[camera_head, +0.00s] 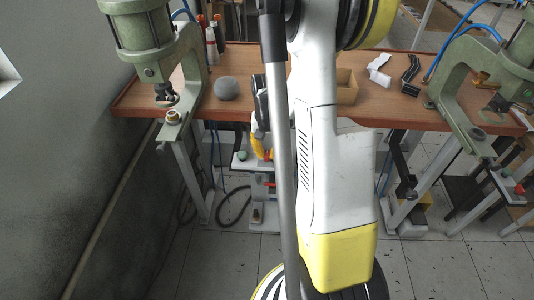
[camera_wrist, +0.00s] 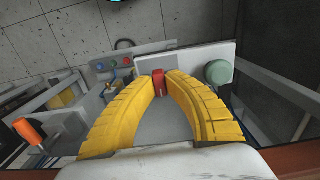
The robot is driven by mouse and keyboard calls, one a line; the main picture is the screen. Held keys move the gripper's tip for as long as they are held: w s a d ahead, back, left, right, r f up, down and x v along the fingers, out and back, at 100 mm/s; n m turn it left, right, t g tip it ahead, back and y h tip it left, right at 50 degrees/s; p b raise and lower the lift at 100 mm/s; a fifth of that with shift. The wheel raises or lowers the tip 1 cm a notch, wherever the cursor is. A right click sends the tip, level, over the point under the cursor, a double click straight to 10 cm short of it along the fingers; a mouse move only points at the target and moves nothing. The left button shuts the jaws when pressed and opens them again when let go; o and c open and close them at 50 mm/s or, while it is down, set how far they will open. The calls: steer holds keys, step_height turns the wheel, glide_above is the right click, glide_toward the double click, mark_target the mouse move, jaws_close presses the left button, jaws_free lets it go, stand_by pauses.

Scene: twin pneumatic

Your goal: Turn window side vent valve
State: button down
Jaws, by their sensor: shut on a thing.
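A small red valve handle (camera_wrist: 158,83) stands between the yellow fingertips in the wrist view, against a pale grey panel. My gripper (camera_wrist: 159,76) has its two curved yellow fingers closed around this red piece. In the head view my gripper (camera_head: 263,147) shows as a bit of yellow beside my arm, under the table's front edge. A small red spot lies at its tip. Most of the gripper and the valve body are hidden by my arm there. I cannot tell the handle's exact turn angle.
A green round button (camera_wrist: 218,72) on a white plate sits right of the fingers. A wooden table (camera_head: 395,103) carries two green presses, the left press (camera_head: 180,62) and the right press (camera_head: 480,75). A grey ball (camera_head: 226,88) rests on it. The left wall (camera_head: 60,150) is near.

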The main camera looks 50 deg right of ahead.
mark_target(267, 154)
steer(key=c, duration=1.4)
jaws_free()
step_height(267, 154, up, 12)
steer(key=shift+r, duration=0.1)
